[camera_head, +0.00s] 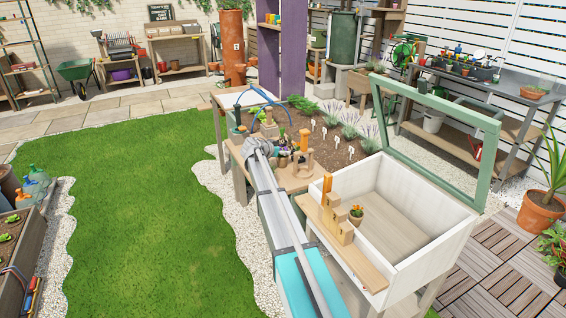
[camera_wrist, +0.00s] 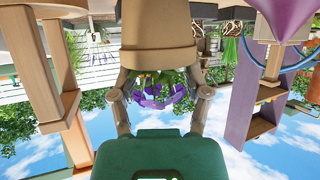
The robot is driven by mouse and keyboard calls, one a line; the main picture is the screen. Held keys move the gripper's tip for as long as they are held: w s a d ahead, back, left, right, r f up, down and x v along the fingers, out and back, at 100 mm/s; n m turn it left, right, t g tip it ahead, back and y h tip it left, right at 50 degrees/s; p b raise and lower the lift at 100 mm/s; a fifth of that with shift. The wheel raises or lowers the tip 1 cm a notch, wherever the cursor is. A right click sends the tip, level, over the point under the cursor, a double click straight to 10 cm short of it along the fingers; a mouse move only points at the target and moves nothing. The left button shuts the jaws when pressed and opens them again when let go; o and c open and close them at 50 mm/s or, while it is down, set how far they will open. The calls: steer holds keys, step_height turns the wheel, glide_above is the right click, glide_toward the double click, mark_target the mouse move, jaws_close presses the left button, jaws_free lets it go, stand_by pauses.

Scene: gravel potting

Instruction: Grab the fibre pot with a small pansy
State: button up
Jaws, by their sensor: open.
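The wrist view appears upside down. A tan-brown pot (camera_wrist: 158,30) fills its top middle, with purple pansy flowers (camera_wrist: 155,92) and green leaves showing past its rim. My gripper (camera_wrist: 160,84) is open. One finger is on each side of the flowers, with the tips close to the pot's rim; I cannot tell whether they touch. In the head view my arm reaches to the wooden end of the planting bed, where my gripper (camera_head: 268,148) is small beside a cluster of little pots (camera_head: 283,161). The pansy pot is not clearly distinguishable there.
The soil bed (camera_head: 335,150) holds plants and white labels. Lawn lies left.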

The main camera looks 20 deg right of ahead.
stand_by(0.5)
jaws_close()
